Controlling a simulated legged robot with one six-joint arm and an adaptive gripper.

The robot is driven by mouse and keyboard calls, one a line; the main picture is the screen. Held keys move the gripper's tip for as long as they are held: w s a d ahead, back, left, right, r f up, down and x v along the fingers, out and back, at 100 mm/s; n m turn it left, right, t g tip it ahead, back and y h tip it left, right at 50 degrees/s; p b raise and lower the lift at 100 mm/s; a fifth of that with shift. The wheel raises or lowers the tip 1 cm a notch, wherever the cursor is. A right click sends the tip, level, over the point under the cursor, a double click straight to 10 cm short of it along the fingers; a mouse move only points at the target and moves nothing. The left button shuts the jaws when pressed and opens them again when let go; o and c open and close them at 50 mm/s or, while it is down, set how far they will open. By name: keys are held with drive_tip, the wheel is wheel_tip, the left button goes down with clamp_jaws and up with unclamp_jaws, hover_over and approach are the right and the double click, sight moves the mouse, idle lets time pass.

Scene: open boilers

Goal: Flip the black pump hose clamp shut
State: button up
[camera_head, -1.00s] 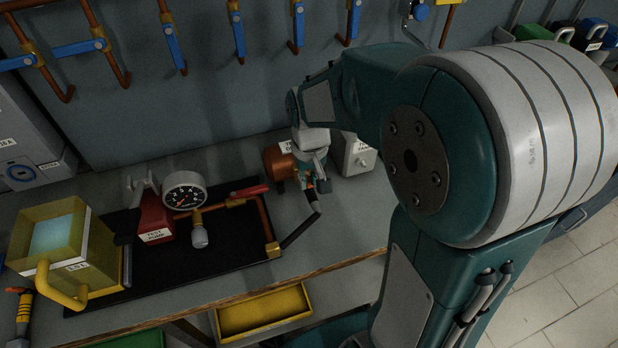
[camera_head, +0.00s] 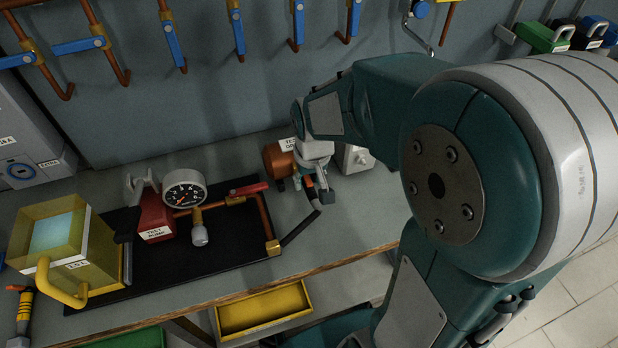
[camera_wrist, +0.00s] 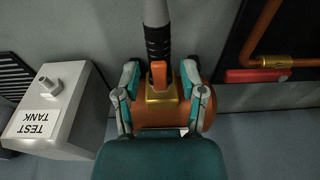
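In the wrist view, a black ribbed hose end (camera_wrist: 158,42) meets a brass fitting (camera_wrist: 160,97) on a copper-coloured pump body (camera_wrist: 205,120). A small orange clamp lever (camera_wrist: 158,74) stands at this joint, lined up with the hose. My gripper (camera_wrist: 160,70) is open, one finger on each side of the lever and fitting, with gaps between. In the head view my gripper (camera_head: 318,188) is beside the copper pump (camera_head: 277,160), at the upper end of the dark hose (camera_head: 301,228). The clamp itself is too small and partly hidden there.
A white test tank (camera_head: 357,158) stands just right of the pump; it also shows in the wrist view (camera_wrist: 58,108). A black mat (camera_head: 235,245) carries a red test pump (camera_head: 155,215), gauge (camera_head: 184,190) and copper pipe. A yellow bin (camera_head: 262,310) sits below the bench edge.

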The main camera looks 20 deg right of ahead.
drive_tip(key=shift+r, duration=0.1)
wheel_tip(320, 180, up, 12)
drive_tip(key=s, duration=0.1)
drive_tip(key=shift+s+f, duration=0.2)
drive_tip(key=shift+s, duration=0.05)
idle(0.5)
drive_tip(key=s+r+t, duration=0.1)
drive_tip(key=s+t, duration=0.3)
drive_tip(key=s, duration=0.8)
drive_tip(key=shift+s+r, duration=0.25)
drive_tip(key=shift+r, duration=0.05)
idle(1.4)
